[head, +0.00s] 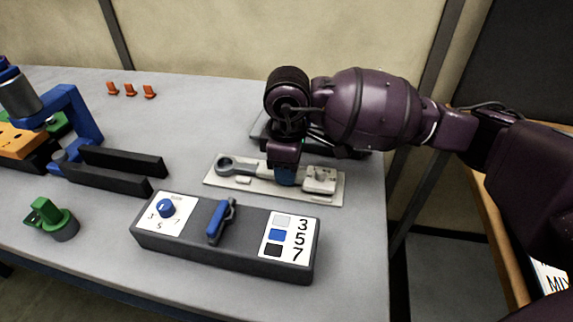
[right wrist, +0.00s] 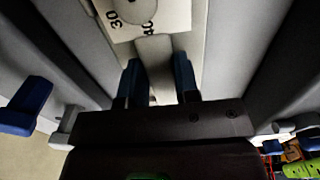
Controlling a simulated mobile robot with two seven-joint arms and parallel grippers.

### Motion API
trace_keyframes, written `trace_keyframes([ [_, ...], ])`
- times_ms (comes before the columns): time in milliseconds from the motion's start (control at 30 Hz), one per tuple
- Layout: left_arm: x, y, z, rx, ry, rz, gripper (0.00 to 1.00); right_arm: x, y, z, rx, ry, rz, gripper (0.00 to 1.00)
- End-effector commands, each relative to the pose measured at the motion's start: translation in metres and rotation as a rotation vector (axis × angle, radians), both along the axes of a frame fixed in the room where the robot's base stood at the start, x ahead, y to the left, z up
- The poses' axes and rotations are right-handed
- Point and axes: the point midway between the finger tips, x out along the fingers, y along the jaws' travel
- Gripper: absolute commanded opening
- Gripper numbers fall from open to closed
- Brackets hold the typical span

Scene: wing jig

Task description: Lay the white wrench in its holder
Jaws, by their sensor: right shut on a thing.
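The white wrench (head: 255,169) is a pale bar with a grey ring end at the left. It lies over a pale holder board (head: 335,197) on the table, behind the dark control box. My right gripper (head: 286,180) points down at the middle of the board and is shut on the wrench. The right wrist view shows its blue fingertips (right wrist: 160,80) on either side of a pale bar. I cannot tell whether the wrench is fully seated, because the gripper hides part of it. My left gripper is not in view.
A dark box (head: 225,262) with a blue lever (head: 221,222), a dial and a 3-5-7 panel stands in front. A blue clamp (head: 85,120) with black bars, a green part (head: 48,215) and orange clips (head: 130,90) are left. The table's right edge is close.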

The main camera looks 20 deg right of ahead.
Motion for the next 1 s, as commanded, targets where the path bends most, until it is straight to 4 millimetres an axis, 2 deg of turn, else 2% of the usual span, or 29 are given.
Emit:
trace_keyframes([
  [300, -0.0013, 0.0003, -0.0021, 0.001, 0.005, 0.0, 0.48, 0.0001, 0.0, -0.0007, 0.001, -0.003, 0.001, 0.0],
  [333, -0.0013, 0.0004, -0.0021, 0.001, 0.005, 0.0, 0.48, 0.0001, 0.0, -0.0006, 0.001, -0.003, 0.001, 0.31],
  [500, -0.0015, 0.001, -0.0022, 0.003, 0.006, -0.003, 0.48, 0.0, 0.0, -0.0011, 0.0, -0.001, 0.001, 0.57],
  [533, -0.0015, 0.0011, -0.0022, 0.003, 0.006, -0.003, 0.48, 0.0, 0.0, -0.0012, 0.0, -0.001, 0.001, 0.59],
  [967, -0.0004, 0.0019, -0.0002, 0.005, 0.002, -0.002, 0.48, -0.0004, 0.0, -0.0023, -0.001, 0.001, 0.001, 0.59],
  [1000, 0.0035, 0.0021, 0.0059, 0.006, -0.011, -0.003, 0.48, 0.0005, -0.0002, 0.0062, -0.001, -0.004, 0.001, 0.59],
])
